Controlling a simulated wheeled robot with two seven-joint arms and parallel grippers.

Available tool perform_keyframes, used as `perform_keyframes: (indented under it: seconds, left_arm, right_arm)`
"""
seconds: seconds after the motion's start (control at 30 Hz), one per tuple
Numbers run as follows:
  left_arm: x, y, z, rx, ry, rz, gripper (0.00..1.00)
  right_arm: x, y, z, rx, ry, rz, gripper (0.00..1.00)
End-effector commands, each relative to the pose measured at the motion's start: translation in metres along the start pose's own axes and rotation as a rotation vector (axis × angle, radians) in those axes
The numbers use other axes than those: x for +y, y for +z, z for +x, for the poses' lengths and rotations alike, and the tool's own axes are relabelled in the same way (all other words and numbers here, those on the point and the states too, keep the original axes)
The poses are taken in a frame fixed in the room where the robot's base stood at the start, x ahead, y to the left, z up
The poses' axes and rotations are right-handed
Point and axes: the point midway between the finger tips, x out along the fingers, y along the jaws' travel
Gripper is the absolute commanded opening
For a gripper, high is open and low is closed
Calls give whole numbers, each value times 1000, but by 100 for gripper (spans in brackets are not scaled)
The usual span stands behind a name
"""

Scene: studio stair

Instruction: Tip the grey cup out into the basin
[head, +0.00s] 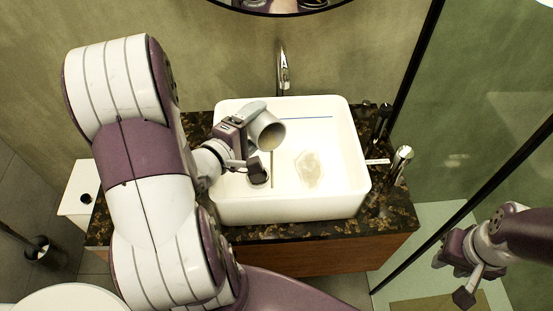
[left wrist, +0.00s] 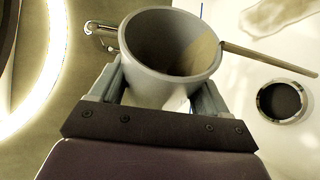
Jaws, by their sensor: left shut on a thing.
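My left gripper (head: 254,140) is shut on the grey cup (head: 268,131) and holds it over the left part of the white basin (head: 235,208). The cup is tipped well over, its mouth toward the right and the basin's inside. A pale brownish wet-looking patch (head: 309,170) lies on the basin floor. A thin brown stick (head: 272,169) and a blue stick (head: 306,117) are also in the basin. My right gripper (head: 461,272) is open and empty, off to the right.
A round dark-centred drain (left wrist: 283,102) shows in the basin. The tap (head: 284,72) stands behind it. The dark stone counter (head: 300,229) carries a metal cup-like thing (head: 401,160) and dark bottles (head: 381,122) at right. A glass partition's black frame (head: 418,55) rises beyond.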

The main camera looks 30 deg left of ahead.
Motion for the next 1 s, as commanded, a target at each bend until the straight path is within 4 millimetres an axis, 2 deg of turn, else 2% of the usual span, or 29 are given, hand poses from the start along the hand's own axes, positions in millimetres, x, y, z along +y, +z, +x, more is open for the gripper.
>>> perform_keyframes:
  seconds: [1.0]
  left_arm:
    - [5, 4, -2, 14, 41, 95, 34]
  right_arm:
    - [0, 0, 3, 0, 0, 0, 36]
